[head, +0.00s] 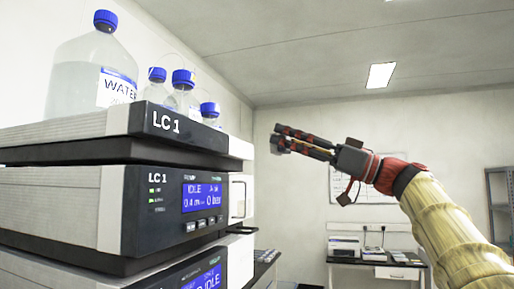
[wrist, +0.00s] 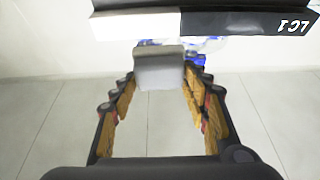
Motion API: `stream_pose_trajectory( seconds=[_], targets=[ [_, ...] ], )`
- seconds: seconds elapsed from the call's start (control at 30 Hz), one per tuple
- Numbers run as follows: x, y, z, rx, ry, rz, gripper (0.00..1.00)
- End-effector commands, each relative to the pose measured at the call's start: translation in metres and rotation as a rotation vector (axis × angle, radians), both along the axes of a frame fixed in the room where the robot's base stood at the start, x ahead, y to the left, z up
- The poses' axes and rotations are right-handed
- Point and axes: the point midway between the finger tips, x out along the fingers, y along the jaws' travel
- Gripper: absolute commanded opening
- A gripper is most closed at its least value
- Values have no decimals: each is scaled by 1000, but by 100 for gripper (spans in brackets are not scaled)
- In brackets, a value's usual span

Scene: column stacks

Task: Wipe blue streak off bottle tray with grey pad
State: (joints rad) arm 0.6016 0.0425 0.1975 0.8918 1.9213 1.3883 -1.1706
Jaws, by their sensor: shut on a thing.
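My gripper (head: 281,140) is in the air to the right of the bottle tray (head: 60,131), apart from it. In the wrist view my gripper (wrist: 159,80) is shut on the grey pad (wrist: 160,66), held between the fingertips. The bottle tray also shows along the top of the wrist view (wrist: 228,22), with its LC 1 label upside down. It is the top unit of the stack and carries the bottles. No blue streak can be made out; the tray's upper surface is hidden in the head view. Blue patches beside the pad in the wrist view are unclear.
A large WATER bottle (head: 85,75) and smaller blue-capped bottles (head: 183,92) stand on the tray. Below is a pump unit (head: 178,200) with a lit display, then another unit (head: 190,270). A desk (head: 375,262) stands far back. Space around my gripper is clear.

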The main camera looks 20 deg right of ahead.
Motion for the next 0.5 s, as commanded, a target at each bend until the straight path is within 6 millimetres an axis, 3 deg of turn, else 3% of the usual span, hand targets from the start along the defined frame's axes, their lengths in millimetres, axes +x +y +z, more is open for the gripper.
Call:
stream_pose_trajectory(
  seconds=[0.5],
  targets=[
    [-31,-45,0,1,0,-3,26]
  ],
)
